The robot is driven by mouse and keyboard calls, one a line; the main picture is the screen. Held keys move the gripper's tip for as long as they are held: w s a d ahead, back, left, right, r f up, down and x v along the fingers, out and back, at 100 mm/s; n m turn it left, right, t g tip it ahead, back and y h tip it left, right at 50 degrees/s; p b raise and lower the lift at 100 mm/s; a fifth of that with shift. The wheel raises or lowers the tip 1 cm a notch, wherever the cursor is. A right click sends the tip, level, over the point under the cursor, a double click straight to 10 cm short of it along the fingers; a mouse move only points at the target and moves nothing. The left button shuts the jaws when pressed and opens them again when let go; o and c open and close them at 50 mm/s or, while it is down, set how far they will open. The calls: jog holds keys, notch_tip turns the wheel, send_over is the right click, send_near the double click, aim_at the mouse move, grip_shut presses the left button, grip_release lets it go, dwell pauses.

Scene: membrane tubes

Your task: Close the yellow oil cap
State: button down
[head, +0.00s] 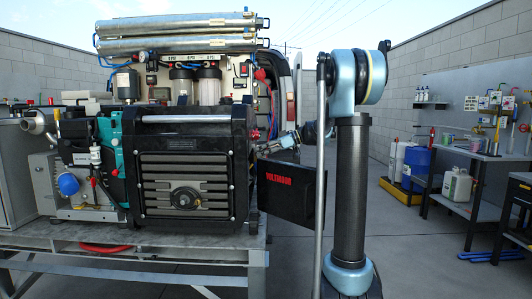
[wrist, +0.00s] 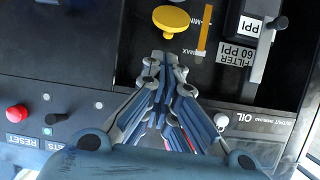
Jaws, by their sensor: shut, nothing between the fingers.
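The yellow oil cap (wrist: 171,20) shows at the top middle of the wrist view, a round yellow knob on a stem above a dark recessed panel. A yellow level strip with MIN and MAX marks is just to its right. My gripper (wrist: 165,62) is shut and empty, its fingertips just below the cap in the picture and apart from it. I cannot tell whether the cap is seated. In the head view I cannot make out the cap, and my gripper is hidden behind the machine and my arm.
A filter lever (wrist: 262,45) stands right of the cap. A red button (wrist: 17,112) and a RESET label are at the left. In the head view, the black generator (head: 185,165) stands on a metal table (head: 130,257), with a side bench (head: 480,160) at right.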

jog(key=shift+x, duration=2.5)
jog(key=shift+s+a, duration=0.1)
